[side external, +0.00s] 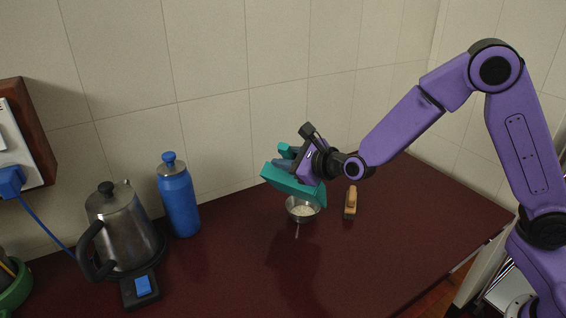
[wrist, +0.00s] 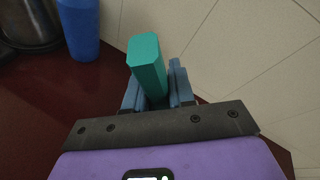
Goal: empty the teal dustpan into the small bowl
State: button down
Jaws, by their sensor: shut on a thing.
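The teal dustpan (side external: 292,186) is held in the air by my gripper (side external: 291,160) above the counter. It looks tilted, and its lower right part is over the small metal bowl (side external: 303,210). The bowl stands upright on the counter with some pale stuff in it; a thin light streak shows at its front. In the wrist view, my gripper's blue-grey fingers (wrist: 158,88) are shut on the teal handle (wrist: 147,62). The dustpan's pan and the bowl are hidden in that view. What is left in the pan cannot be seen.
The wall is close behind; the front counter is clear.

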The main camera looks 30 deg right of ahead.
jog(key=shift+w+d+r+m+g+y, duration=0.15)
jog(key=shift+w+d+m, duration=0.1)
jog(key=shift+d, duration=0.25)
jog(key=shift+w+d+r+m+g+y, duration=0.1)
jog(key=shift+w+d+r+m, duration=0.15)
jog(key=shift+d, duration=0.3)
jog(key=shift+w+d+r+m+g+y, duration=0.15)
jog(key=shift+w+d+m, duration=0.15)
jog(key=shift+d, duration=0.2)
dwell(0.8)
jog(key=shift+a+f, duration=0.1)
jog(key=shift+a, duration=0.1)
jog(key=shift+s+a+f+n+t+h, duration=0.2)
jog(key=shift+s+a+n, duration=0.2)
jog(key=shift+a, duration=0.25)
jog(key=shift+s+a+f+n+t+h, duration=0.1)
jog(key=shift+s+a+f+n, duration=0.2)
jog(key=shift+a, duration=0.35)
jog(key=s+a+f+n+t+h, duration=0.1)
jog(key=s+a+f+n, duration=0.1)
jog(key=s+a+n, duration=0.1)
jog(key=s+a+f+n+t+h, duration=0.1)
jog(key=s+a+n+t, duration=0.1)
jog(key=a+n, duration=0.3)
jog(key=shift+s+a+f, duration=0.4)
jog(key=shift+a, duration=1.25)
